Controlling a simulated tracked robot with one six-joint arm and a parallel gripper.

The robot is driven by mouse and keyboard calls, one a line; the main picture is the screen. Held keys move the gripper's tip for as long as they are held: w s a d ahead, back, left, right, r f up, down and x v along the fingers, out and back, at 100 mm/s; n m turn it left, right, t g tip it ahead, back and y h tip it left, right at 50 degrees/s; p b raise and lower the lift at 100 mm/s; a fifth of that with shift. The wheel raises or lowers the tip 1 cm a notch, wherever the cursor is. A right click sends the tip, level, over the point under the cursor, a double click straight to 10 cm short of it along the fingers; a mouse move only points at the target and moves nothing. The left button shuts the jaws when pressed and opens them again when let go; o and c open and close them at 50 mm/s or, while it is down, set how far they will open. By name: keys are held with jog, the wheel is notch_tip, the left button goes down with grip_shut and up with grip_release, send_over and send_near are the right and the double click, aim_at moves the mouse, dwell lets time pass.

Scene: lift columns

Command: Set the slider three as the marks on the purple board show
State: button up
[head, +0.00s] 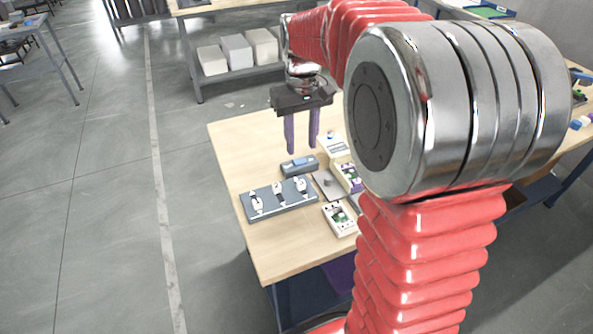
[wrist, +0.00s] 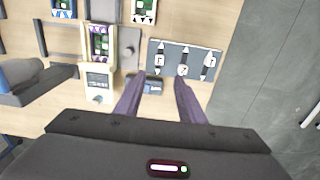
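A grey slider panel (head: 268,208) lies on the wooden table; it also shows in the wrist view (wrist: 172,47). It carries three white sliders in parallel slots. In the wrist view the middle slider (wrist: 183,70) sits nearer my gripper than the left slider (wrist: 160,58) and the right slider (wrist: 208,61). A board with purple parts (head: 350,178) lies beside the panel; in the wrist view it (wrist: 100,42) shows green and white marks, too small to read. My gripper (head: 302,149) is open and empty above the table, its purple fingers (wrist: 159,82) apart.
A dark block with a blue top (head: 299,166) lies beyond the panel, below my fingers. A white device with a screen (wrist: 98,84) stands by the purple board. Another white-framed board (head: 340,219) lies at the near right. Table space left of the panel is clear.

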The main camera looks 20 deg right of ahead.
aim_at(301, 182)
jog(key=shift+w+d+f, duration=0.1)
dwell(0.3)
notch_tip(301, 182, down, 14)
jog(key=shift+r, duration=0.1)
dwell(0.6)
jog(key=shift+c, duration=0.4)
grip_shut()
